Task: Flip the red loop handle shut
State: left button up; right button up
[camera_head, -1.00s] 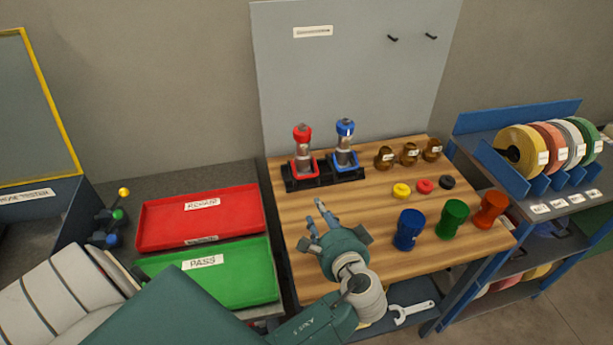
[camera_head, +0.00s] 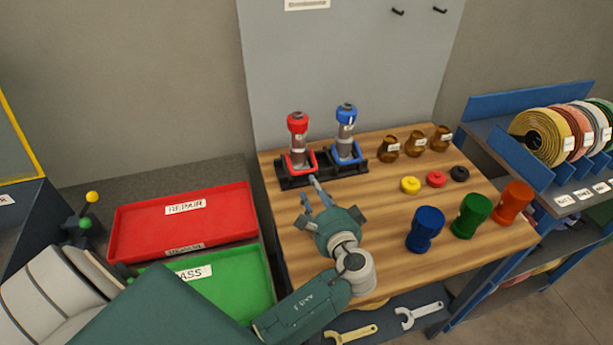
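The red loop handle (camera_head: 288,167) sits at the base of the red-capped pump (camera_head: 298,133), in the left place of a black holder (camera_head: 325,176) on the wooden bench. A blue-capped pump (camera_head: 346,125) with a blue loop stands beside it on the right. My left gripper (camera_head: 311,190) reaches over the bench, its fingers pointing toward the red pump, just in front of the holder. Its fingers look apart and nothing shows between them. Whether a fingertip touches the holder or the loop I cannot tell. My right gripper is not in view.
Brown jars (camera_head: 413,143), small discs (camera_head: 436,179) and blue, green and red-orange cups (camera_head: 470,216) stand on the bench's right side. A red tray (camera_head: 125,243) and a green tray (camera_head: 262,280) lie to the left. The bench (camera_head: 385,230) is bare around its middle.

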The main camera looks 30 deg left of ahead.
pick_arm(q)
jog(key=p+x, duration=0.1)
jog(key=x, duration=0.6)
jog(key=shift+w+f, duration=0.1)
grip_shut()
